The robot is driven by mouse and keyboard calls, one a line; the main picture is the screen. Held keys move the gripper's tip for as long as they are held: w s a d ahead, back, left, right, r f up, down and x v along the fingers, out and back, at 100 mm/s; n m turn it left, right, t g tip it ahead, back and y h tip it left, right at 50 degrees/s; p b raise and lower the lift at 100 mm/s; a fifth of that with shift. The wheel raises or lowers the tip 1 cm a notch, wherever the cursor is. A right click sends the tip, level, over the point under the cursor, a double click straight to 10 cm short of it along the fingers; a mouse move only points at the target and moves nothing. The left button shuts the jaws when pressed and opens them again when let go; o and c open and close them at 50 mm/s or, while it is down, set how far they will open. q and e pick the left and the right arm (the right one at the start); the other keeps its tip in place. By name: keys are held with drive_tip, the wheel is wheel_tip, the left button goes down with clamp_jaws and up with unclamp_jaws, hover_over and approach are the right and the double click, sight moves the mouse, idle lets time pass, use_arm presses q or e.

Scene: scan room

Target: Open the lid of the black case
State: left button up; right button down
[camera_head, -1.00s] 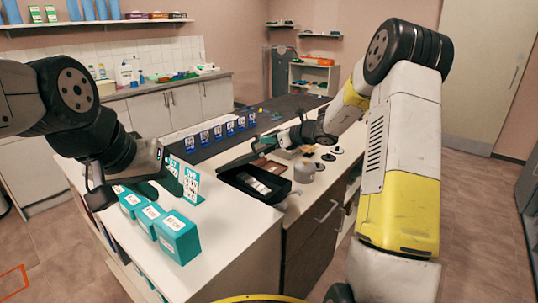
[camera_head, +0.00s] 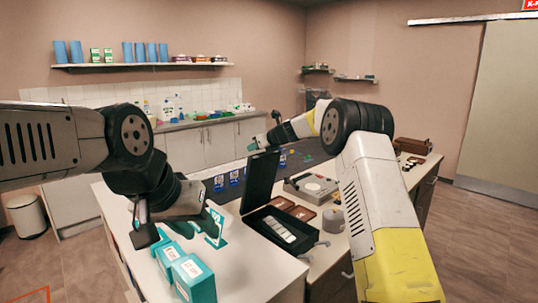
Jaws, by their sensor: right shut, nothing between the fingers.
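The black case (camera_head: 262,222) stands on the white counter with its lid (camera_head: 260,182) raised roughly upright at its left side. A row of pale pieces (camera_head: 279,229) lies inside it. My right gripper (camera_head: 262,141) is shut and empty. It is up behind the case, above and apart from the lid; its tips are small in the view. My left gripper (camera_head: 165,236) hangs over the left part of the counter, by the teal boxes, apart from the case. Its fingers look spread, with nothing seen between them.
Teal boxes (camera_head: 193,279) stand at the counter's front left, with a teal sign (camera_head: 216,228) beside them. Brown trays (camera_head: 301,212), a grey device (camera_head: 311,187) and a grey round pot (camera_head: 333,220) sit right of the case. Blue-and-white cards (camera_head: 235,176) stand behind the lid.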

drive_tip(key=shift+w+a+f, duration=0.1)
drive_tip(key=shift+w+a, duration=0.8)
drive_tip(key=shift+w, duration=0.05)
idle(0.5)
